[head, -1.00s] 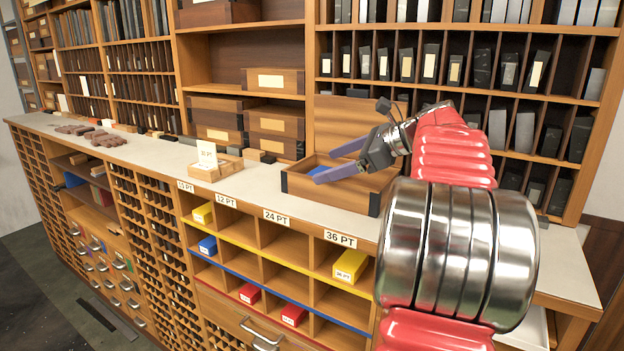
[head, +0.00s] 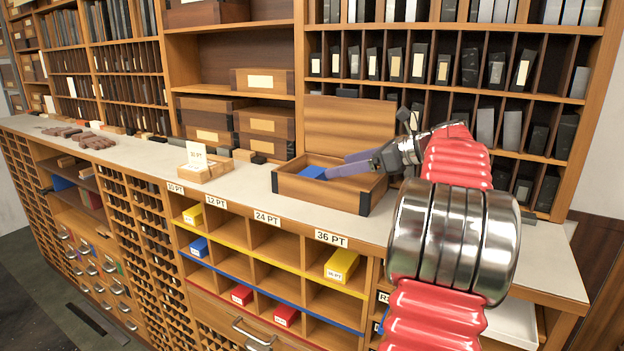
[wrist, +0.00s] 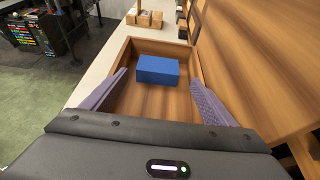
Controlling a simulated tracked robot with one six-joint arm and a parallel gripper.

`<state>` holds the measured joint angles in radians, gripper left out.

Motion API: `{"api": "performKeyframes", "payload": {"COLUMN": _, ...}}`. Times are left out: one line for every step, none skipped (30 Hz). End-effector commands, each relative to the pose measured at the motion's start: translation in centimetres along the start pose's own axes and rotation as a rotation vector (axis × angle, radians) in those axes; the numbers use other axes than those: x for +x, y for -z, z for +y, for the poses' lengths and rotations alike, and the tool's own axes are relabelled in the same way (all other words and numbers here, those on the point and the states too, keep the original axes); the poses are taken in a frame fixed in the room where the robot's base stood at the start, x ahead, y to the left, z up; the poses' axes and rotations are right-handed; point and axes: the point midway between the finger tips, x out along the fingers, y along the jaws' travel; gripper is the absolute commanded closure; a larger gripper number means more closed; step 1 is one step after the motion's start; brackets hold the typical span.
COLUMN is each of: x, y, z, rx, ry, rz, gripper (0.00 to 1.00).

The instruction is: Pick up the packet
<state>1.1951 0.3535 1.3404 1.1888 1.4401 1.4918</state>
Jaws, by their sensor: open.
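The blue packet (head: 311,172) lies inside an open wooden box (head: 286,183) on the counter. In the wrist view the packet (wrist: 157,70) sits on the floor of the box (wrist: 118,72), toward its far end. My gripper (head: 335,172) is open at the box, with its purple fingers reaching in from the right. In the wrist view the fingers (wrist: 158,93) are spread wide on either side, nearer to me than the packet. They do not touch the packet.
The box's raised lid (head: 350,125) stands behind it. A small wooden block with a card (head: 203,172) stands left of the box. Below are labelled compartments holding yellow, blue and red packets, such as a yellow one (head: 341,265). Shelves rise behind the counter.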

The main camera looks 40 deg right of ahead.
Motion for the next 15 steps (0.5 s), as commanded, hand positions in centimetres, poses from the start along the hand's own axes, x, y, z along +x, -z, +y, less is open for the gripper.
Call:
{"api": "performKeyframes", "payload": {"x": 0.9, "y": 0.0, "z": 0.1, "rx": 0.0, "ry": -0.004, "rz": 0.0, "gripper": 0.2}}
{"api": "performKeyframes", "payload": {"x": 1.4, "y": 0.0, "z": 0.1, "rx": 0.0, "ry": -0.004, "rz": 0.0, "gripper": 0.2}}
{"api": "performKeyframes", "payload": {"x": 2.0, "y": 0.0, "z": 0.1, "rx": 0.0, "ry": -0.003, "rz": 0.0, "gripper": 0.2}}
{"api": "performKeyframes", "payload": {"x": 2.5, "y": 0.0, "z": 0.1, "rx": -0.001, "ry": -0.003, "rz": 0.0, "gripper": 0.2}}
{"api": "performKeyframes", "payload": {"x": 3.0, "y": 0.0, "z": 0.1, "rx": -0.001, "ry": -0.004, "rz": 0.0, "gripper": 0.2}}
{"api": "performKeyframes", "payload": {"x": 3.6, "y": 0.0, "z": 0.1, "rx": -0.001, "ry": -0.004, "rz": 0.0, "gripper": 0.2}}
{"api": "performKeyframes", "payload": {"x": 4.0, "y": 0.0, "z": 0.1, "rx": -0.001, "ry": -0.003, "rz": 0.0, "gripper": 0.2}}
{"api": "performKeyframes", "payload": {"x": 4.4, "y": 0.0, "z": 0.1, "rx": 0.0, "ry": -0.003, "rz": 0.0, "gripper": 0.2}}
{"api": "performKeyframes", "payload": {"x": 4.9, "y": 0.0, "z": 0.1, "rx": 0.0, "ry": -0.004, "rz": 0.0, "gripper": 0.2}}
{"api": "performKeyframes", "payload": {"x": 5.2, "y": 0.0, "z": 0.1, "rx": 0.0, "ry": -0.004, "rz": 0.0, "gripper": 0.2}}
{"api": "performKeyframes", "payload": {"x": 5.5, "y": 0.0, "z": 0.1, "rx": 0.0, "ry": -0.003, "rz": 0.0, "gripper": 0.2}}
{"api": "performKeyframes", "payload": {"x": 5.7, "y": 0.0, "z": 0.1, "rx": 0.0, "ry": -0.002, "rz": 0.0, "gripper": 0.2}}
{"api": "performKeyframes", "payload": {"x": 5.8, "y": 0.0, "z": 0.1, "rx": 0.0, "ry": -0.002, "rz": 0.0, "gripper": 0.2}}
{"api": "performKeyframes", "payload": {"x": 5.9, "y": 0.0, "z": 0.1, "rx": 0.0, "ry": -0.002, "rz": 0.0, "gripper": 0.2}}
{"api": "performKeyframes", "payload": {"x": 6.0, "y": 0.0, "z": 0.1, "rx": -0.001, "ry": -0.002, "rz": 0.0, "gripper": 0.2}}
